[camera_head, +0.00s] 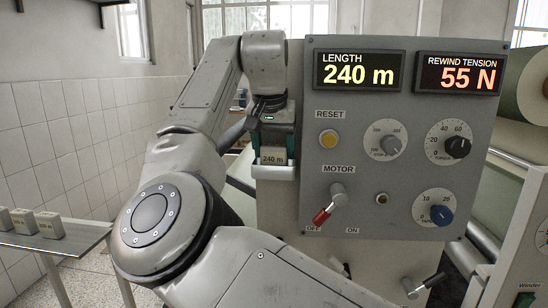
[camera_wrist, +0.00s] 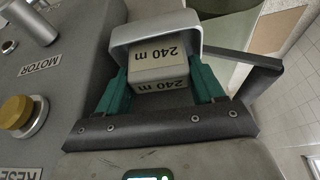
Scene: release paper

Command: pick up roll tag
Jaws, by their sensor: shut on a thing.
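The roll tag (camera_head: 273,157) is a small cream block marked "240 m". It sits in a pale metal holder (camera_head: 273,173) at the left edge of the control panel. In the wrist view the tag (camera_wrist: 160,56) shows "240 m" on two faces, with the holder's rim (camera_wrist: 155,27) around its far side. My gripper (camera_head: 273,146) comes down from above with its green fingers on either side of the tag. In the wrist view my gripper (camera_wrist: 159,88) is shut on the tag. Whether the tag touches the holder's floor is hidden.
The grey control panel (camera_head: 400,190) stands close to the right of my gripper. Its red-handled motor lever (camera_head: 329,206) and knobs stick out. A side table (camera_head: 60,243) at the left holds several similar blocks (camera_head: 49,226). A large roll (camera_head: 532,85) is at the far right.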

